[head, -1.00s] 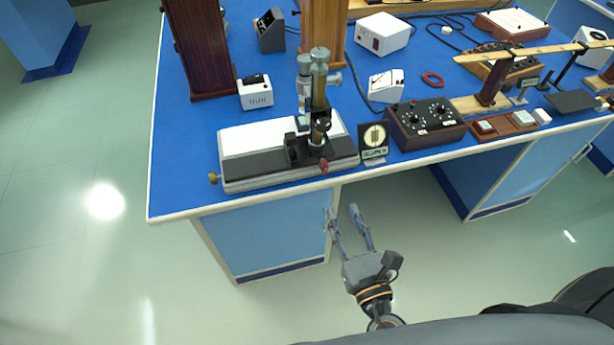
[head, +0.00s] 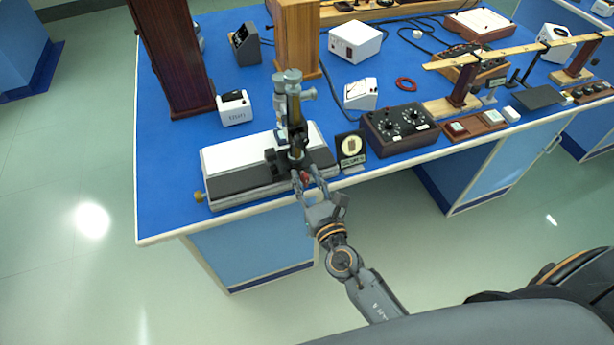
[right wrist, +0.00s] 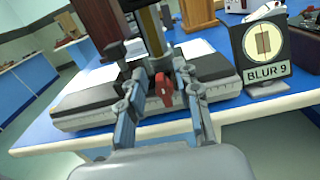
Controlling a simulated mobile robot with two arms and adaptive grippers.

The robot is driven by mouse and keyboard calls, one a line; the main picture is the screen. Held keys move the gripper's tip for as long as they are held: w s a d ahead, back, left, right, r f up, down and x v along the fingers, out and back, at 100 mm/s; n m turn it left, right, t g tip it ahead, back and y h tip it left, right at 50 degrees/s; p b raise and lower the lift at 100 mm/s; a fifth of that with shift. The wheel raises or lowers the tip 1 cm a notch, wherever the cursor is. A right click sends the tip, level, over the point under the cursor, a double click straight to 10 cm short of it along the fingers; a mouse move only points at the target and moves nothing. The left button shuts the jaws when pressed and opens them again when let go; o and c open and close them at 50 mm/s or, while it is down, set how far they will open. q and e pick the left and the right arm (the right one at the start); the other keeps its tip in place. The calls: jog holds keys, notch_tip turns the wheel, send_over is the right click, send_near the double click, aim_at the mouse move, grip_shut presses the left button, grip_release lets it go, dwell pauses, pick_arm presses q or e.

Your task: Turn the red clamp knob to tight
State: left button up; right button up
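The red clamp knob (head: 305,178) is on the front of the microscope-like instrument (head: 236,184) at the bench's front edge. It also shows in the right wrist view (right wrist: 163,89), upright, near the middle. My right gripper (head: 308,177) is open in front of the instrument. In the right wrist view its fingers (right wrist: 161,96) stand on either side of the knob, with visible gaps. The display card (right wrist: 263,48) beside the instrument reads "BLUR 9"; it shows in the head view too (head: 351,148). My left gripper is not in view.
A dark control box (head: 400,131) with knobs stands right of the card. A small white box (head: 234,108) and a tall wooden post (head: 172,62) stand behind the instrument. The floor in front of the bench is clear.

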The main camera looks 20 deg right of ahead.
grip_shut()
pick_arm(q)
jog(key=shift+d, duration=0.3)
pick_arm(e)
jog(key=shift+f, duration=0.1)
